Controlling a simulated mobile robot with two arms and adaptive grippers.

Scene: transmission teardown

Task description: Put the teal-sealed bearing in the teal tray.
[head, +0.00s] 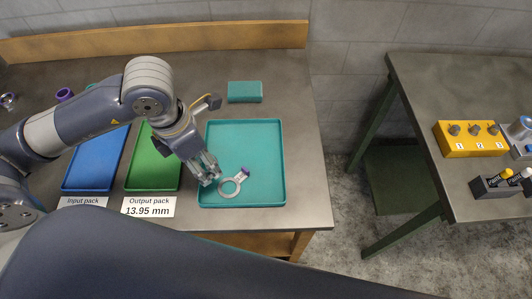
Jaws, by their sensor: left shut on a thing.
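The teal tray (265,140) lies on the left workbench. My left gripper (210,175) reaches over its left part, pointing down. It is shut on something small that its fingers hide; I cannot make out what. A grey ring-shaped part (231,188) with a short arm and a purple end (245,171) lies in the tray, just right of the fingertips; I cannot tell whether they touch. I cannot make out a bearing with a teal seal. My right gripper is not in view.
Blue (95,170) and green (150,175) trays lie left of the teal one, labelled input and output pack. A teal block (245,91) sits behind it. A purple ring (64,94) is at far left. Another bench at right holds a yellow block (468,140).

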